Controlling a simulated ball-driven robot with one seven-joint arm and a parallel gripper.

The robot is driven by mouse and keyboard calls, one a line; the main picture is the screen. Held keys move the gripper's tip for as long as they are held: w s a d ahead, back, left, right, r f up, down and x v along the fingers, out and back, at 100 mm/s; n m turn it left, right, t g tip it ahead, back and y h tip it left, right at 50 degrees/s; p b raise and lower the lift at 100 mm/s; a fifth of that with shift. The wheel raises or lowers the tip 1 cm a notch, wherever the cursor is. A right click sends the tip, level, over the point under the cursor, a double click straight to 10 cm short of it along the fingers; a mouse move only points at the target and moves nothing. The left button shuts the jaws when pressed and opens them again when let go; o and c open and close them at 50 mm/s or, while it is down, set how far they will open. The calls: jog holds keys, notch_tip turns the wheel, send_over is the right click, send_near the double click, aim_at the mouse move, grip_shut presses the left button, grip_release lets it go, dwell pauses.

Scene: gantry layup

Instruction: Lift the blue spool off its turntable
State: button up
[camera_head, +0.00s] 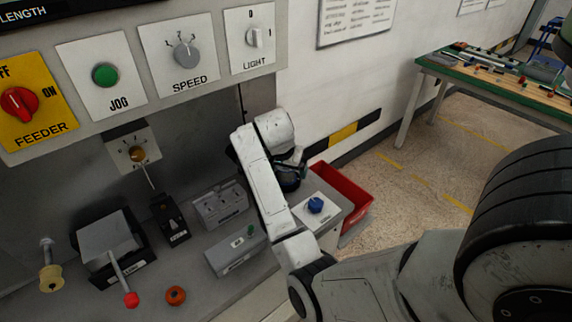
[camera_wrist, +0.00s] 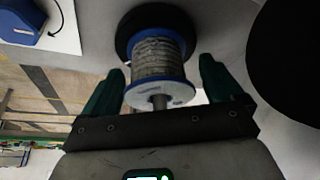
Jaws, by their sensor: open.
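In the wrist view, the blue spool (camera_wrist: 158,58) has grey wound material between a blue far flange and a pale near flange with a blue edge. A metal pin (camera_wrist: 158,102) sticks out of its near end. A dark round turntable (camera_wrist: 123,42) shows behind the far flange. My gripper (camera_wrist: 162,66) is open, with one green finger on each side of the spool; gaps show between fingers and spool. In the head view, my arm hides most of this spot, and only a dark bluish shape shows beside the wrist.
A blue knob (camera_head: 316,205) on a pale block stands near my wrist, with a red bin (camera_head: 346,190) beyond. Small devices, a red-tipped lever (camera_head: 130,299) and an orange ring (camera_head: 176,295) occupy the bench. A control panel (camera_head: 140,75) hangs above.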

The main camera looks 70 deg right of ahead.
jog(key=c, duration=1.2)
notch_tip(320, 180, up, 9)
jog(key=p, duration=0.8)
jog(key=shift+f, duration=0.15)
dwell(3.2)
jog(key=shift+r+p, duration=1.2)
jog(key=shift+r, duration=0.5)
